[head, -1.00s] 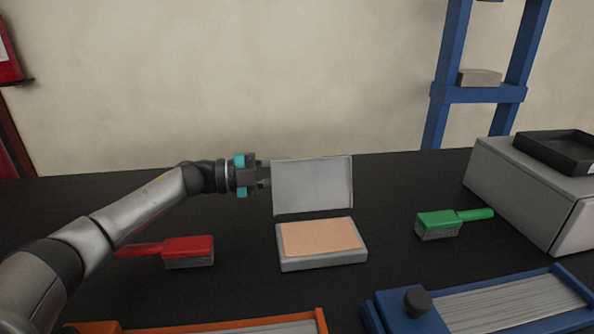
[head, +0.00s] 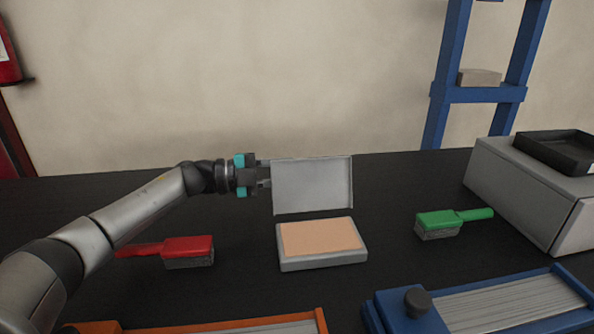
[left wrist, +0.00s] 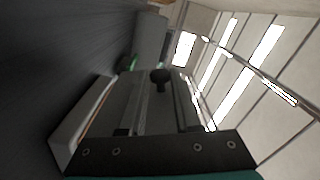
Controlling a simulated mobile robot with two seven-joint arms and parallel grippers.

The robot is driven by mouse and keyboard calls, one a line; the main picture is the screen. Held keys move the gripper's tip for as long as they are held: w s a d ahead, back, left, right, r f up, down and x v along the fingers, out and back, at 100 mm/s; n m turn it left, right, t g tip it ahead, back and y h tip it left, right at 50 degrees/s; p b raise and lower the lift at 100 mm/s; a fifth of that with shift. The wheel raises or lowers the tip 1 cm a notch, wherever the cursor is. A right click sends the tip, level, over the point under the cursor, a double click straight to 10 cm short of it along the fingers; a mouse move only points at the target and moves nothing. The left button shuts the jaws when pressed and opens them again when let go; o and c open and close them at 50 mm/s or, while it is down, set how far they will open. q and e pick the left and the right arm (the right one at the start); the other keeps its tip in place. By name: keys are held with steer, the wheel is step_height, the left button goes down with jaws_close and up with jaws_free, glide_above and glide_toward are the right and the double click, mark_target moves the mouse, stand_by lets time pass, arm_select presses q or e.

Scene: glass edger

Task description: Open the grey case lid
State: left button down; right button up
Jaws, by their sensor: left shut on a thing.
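The grey case (head: 325,262) sits on the black table with a peach-coloured inside showing. Its grey lid (head: 312,186) stands up, nearly vertical, behind the base. My left gripper (head: 266,173) is at the lid's left edge, shut on it, with the arm reaching in from the left. In the left wrist view the two fingers (left wrist: 162,88) extend forward, and the pale edge of the case (left wrist: 68,130) shows at the lower left. The exact contact between fingers and lid is hard to make out. My right gripper is not in view.
A red brush (head: 188,250) lies left of the case and a green brush (head: 440,222) right of it. An orange-framed item (head: 215,328) and a blue-framed item (head: 480,305) are in front. A grey box (head: 530,190) with a black tray (head: 560,150) stands at right.

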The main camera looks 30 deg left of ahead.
mark_target(298, 173)
arm_select(q)
steer(key=m, duration=0.1)
steer(key=s+d+r+m, duration=0.1)
steer(key=shift+s+m, duration=0.1)
steer(key=shift+m, duration=0.2)
steer(key=shift+s+d+r+m, duration=0.3)
steer(key=shift+s+m, duration=0.2)
steer(key=shift+m, duration=0.3)
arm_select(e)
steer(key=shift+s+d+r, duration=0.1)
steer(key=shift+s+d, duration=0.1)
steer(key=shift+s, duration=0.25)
arm_select(q)
steer(key=c, duration=1)
jaws_free()
steer(key=o, duration=0.4)
steer(key=shift+c, duration=0.2)
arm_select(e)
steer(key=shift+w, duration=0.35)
